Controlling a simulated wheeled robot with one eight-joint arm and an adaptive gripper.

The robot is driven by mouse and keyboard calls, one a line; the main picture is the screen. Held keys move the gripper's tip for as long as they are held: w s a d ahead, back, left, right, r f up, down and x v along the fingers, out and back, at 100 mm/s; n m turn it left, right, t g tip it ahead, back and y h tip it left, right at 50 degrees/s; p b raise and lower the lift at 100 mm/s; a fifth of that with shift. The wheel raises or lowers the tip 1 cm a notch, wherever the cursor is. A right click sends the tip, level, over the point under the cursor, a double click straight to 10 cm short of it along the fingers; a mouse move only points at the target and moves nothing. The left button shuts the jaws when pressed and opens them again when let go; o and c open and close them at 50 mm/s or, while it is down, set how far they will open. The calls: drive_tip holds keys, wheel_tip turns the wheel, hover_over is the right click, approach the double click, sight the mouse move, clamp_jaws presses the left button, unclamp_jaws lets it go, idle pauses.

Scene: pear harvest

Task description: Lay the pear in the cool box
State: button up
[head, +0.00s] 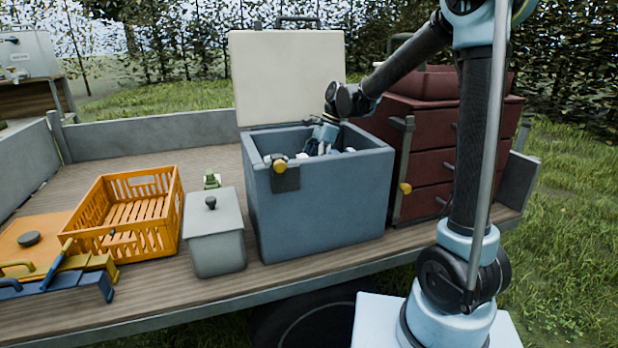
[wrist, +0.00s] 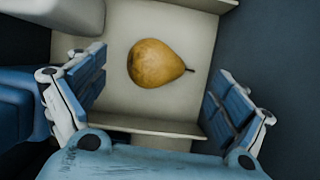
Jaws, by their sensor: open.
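A yellow-brown pear (wrist: 157,63) lies on its side on the pale bottom of a compartment, its stem pointing right, in the wrist view. The cool box (head: 320,210) is a blue-grey chest with its cream lid (head: 288,78) standing open at the back, in the head view. My gripper (wrist: 163,105) is open, its blue-padded fingers spread to either side below the pear and apart from it. In the head view my gripper (head: 322,140) reaches down inside the cool box; the near wall hides the pear there.
A white rounded object (wrist: 70,15) lies at the upper left in the wrist view. An orange crate (head: 128,215) and a grey lidded box (head: 214,235) stand left of the cool box. A dark red drawer cabinet (head: 440,140) stands close on its right.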

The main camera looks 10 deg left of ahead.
drive_tip(key=shift+v, duration=2.85)
